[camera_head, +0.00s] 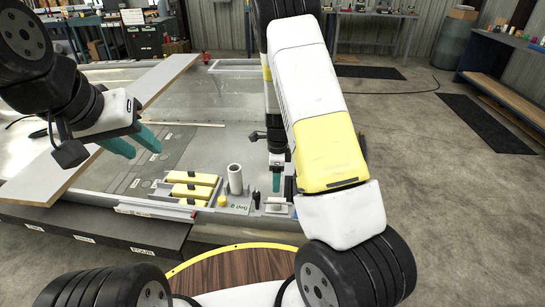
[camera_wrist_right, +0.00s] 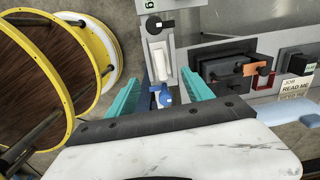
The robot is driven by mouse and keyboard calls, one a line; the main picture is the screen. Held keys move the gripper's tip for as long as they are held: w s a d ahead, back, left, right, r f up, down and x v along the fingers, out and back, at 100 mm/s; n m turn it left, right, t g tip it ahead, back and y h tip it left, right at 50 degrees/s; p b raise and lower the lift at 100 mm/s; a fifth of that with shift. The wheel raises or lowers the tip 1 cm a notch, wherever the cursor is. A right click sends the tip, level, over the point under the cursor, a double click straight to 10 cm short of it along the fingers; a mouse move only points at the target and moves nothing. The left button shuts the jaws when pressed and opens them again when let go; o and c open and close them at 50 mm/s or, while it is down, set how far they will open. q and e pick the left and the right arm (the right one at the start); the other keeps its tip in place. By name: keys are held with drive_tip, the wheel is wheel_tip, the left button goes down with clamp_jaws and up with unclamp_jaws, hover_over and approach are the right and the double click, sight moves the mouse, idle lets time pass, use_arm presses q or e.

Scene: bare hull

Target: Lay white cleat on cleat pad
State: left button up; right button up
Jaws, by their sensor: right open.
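My right gripper (camera_wrist_right: 162,90) is open, its two teal fingers apart; it also shows pointing down at the near edge of the hull in the head view (camera_head: 277,182). A small white piece (camera_wrist_right: 157,60), which may be the white cleat, lies just beyond the fingertips in the right wrist view. A blue and white piece (camera_wrist_right: 163,97) shows between the fingers; I cannot tell whether it touches them. In the head view a small white piece (camera_head: 277,207) sits below the right fingertips. I cannot tell the cleat pad apart. My left gripper (camera_head: 133,146) is open and empty above the hull.
A tray with yellow bars (camera_head: 191,189), a grey tube (camera_head: 235,178) and a small yellow cylinder (camera_head: 222,201) line the near edge. Dark blocks (camera_wrist_right: 222,72) and a READ ME card (camera_wrist_right: 297,90) show right of the fingers. A yellow-rimmed wooden round (camera_head: 232,270) is nearest me.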

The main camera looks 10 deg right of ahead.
drive_tip(key=s+a+r+n+t+y, duration=0.1)
drive_tip(key=s+r+n, duration=0.2)
drive_tip(key=r, duration=0.5)
drive_tip(key=s+a+r+n+t+y, duration=0.15)
drive_tip(key=r+n, duration=0.25)
drive_tip(key=r, duration=0.4)
drive_tip(key=s+r+n, duration=0.3)
drive_tip(key=r, duration=0.5)
drive_tip(key=s+r+n+t, duration=0.1)
drive_tip(key=s+r+n, duration=0.4)
drive_tip(key=s, duration=0.3)
drive_tip(key=s+r+n+t, duration=0.2)
drive_tip(key=s+r+n, duration=0.4)
drive_tip(key=s, duration=0.2)
drive_tip(key=shift+s+d, duration=0.3)
drive_tip(key=shift+s, duration=0.05)
drive_tip(key=shift+t+h, duration=0.25)
